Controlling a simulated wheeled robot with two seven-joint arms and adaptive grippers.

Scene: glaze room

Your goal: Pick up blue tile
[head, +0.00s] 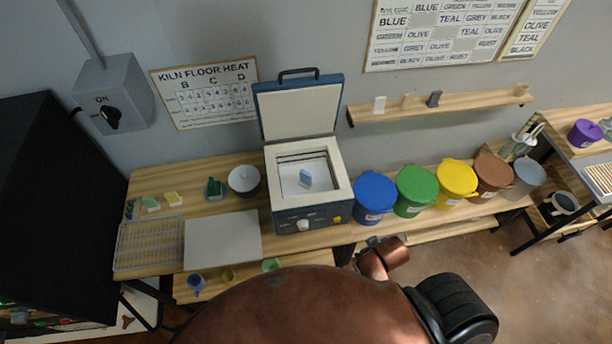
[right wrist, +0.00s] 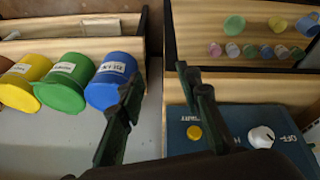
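The kiln's lid (head: 298,108) is raised. My right gripper (right wrist: 160,85) shows in the right wrist view with its two dark fingers apart and nothing between them. The kiln's blue front (right wrist: 233,128) with a yellow button and white knob is at the lower right of that view, close to the gripper. The tile is not visible in the right wrist view. My left gripper is in neither view.
Blue (head: 375,195), green (head: 415,190), yellow (head: 457,180) and brown (head: 493,175) lidded buckets stand right of the kiln. A narrow shelf (head: 460,104) hangs behind.

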